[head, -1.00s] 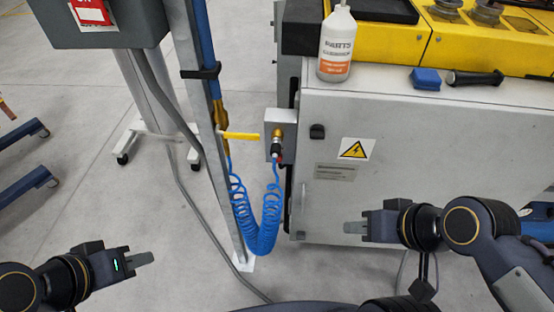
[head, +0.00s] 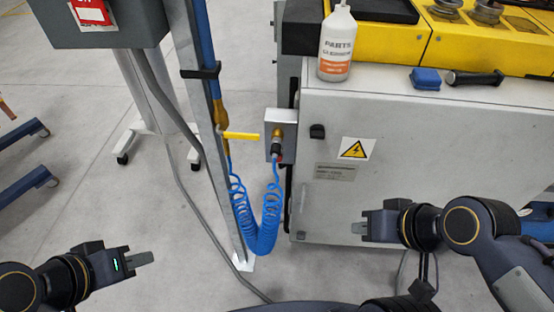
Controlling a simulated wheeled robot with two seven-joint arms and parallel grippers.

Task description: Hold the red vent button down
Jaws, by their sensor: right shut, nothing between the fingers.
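A small grey box (head: 276,120) is mounted at the left edge of the white cabinet. It carries a brass fitting (head: 278,133) and a black coupling (head: 276,149). A small patch of red (head: 280,157) shows beside the coupling; it may be the vent button, but it is too small to be sure. My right gripper (head: 358,229) is shut and empty, below and to the right of the box, in front of the cabinet. My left gripper (head: 142,259) looks shut and empty, low at the left over the floor, well apart from the box.
A blue coiled hose (head: 262,238) hangs from the box to the grey post (head: 212,140). A yellow valve lever (head: 240,136) sticks out towards the box.

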